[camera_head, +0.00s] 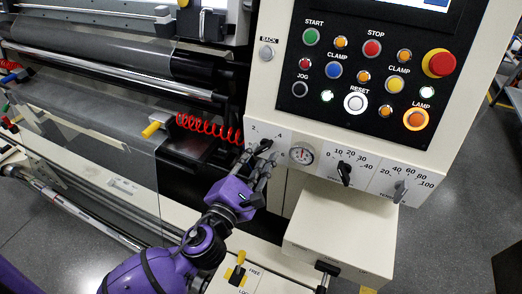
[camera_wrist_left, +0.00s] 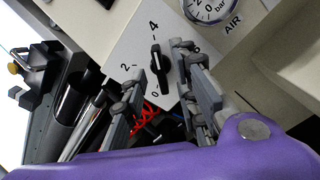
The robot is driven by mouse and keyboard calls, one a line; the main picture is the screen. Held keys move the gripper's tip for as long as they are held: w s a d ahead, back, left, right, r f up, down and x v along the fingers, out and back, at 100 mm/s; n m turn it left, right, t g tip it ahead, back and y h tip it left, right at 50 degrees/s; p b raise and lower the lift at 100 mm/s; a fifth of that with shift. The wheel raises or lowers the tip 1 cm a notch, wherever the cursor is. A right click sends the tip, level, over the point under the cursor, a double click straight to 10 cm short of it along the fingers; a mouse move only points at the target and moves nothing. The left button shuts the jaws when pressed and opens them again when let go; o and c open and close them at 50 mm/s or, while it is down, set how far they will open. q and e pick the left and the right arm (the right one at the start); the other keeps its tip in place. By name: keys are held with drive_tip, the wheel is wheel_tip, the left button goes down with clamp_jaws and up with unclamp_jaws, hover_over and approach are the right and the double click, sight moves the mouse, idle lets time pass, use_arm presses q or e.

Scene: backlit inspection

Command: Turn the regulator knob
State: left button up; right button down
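The regulator knob is a small black bar-shaped knob (camera_wrist_left: 156,62) on a white panel, ringed by the marks 0, 2, 4 and 6, beside the AIR gauge (camera_wrist_left: 209,5). Its long axis lies between the 4 and the 0; I cannot tell which end is the pointer. In the head view the knob (camera_head: 265,145) is left of the gauge (camera_head: 302,153), partly hidden by my fingers. My left gripper (camera_head: 258,160) is at the panel. In the wrist view its grey fingers (camera_wrist_left: 160,64) stand apart, one on each side of the knob, with gaps showing. My right gripper is not in view.
Two more knobs, a black one (camera_head: 344,172) and a grey one (camera_head: 400,190), sit right of the gauge. The button panel (camera_head: 368,75) is above. A red coiled hose (camera_head: 205,126) hangs left of my gripper. A beige box (camera_head: 340,225) juts out below the panel.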

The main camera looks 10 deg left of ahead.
use_arm(q)
drive_tip(key=shift+w+d, duration=0.25)
drive_tip(key=shift+w, duration=1.05)
clamp_jaws()
